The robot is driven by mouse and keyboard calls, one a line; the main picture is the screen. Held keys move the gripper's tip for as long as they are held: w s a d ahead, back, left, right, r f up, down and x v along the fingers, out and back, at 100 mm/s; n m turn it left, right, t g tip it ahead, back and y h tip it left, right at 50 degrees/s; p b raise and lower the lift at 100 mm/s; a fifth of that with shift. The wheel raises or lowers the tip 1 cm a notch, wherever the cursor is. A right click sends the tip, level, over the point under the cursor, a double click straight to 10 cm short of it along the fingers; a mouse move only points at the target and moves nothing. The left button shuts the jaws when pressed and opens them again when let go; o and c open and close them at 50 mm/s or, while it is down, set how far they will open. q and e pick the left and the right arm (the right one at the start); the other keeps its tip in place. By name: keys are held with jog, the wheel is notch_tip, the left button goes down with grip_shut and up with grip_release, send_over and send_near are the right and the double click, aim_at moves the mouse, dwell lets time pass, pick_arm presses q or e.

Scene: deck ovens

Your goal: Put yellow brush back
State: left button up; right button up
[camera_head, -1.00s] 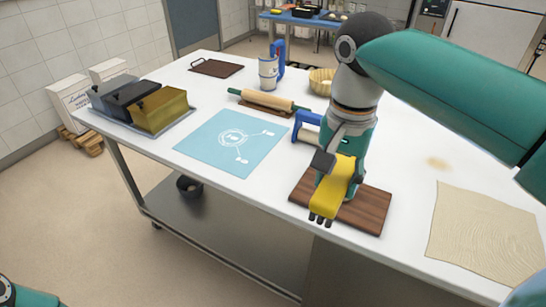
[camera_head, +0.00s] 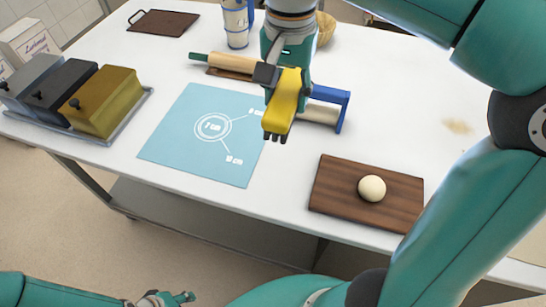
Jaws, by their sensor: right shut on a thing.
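The yellow brush (camera_head: 283,112) is in my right gripper (camera_head: 285,78), which is shut on it. The brush hangs tilted, with its dark bristle end lowest, over the table near the right edge of the blue mat (camera_head: 187,130). Behind it, a blue-framed holder or tool (camera_head: 338,98) with a pale roller (camera_head: 322,115) is partly hidden by the brush and gripper. I cannot tell whether they touch. My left gripper (camera_head: 178,299) shows only partly at the bottom edge, empty as far as I see, and its jaws are unclear.
A dark wooden board (camera_head: 335,190) carries a pale dough ball (camera_head: 372,188). Lidded tins (camera_head: 105,100) stand on a tray at left. The white table's right side is mostly clear.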

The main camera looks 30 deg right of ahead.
notch_tip(320, 180, down, 20)
jog(key=shift+r+b, duration=0.15)
jog(key=shift+b, duration=0.95)
jog(key=o, duration=1.2)
notch_tip(320, 180, up, 12)
jog(key=p, duration=0.1)
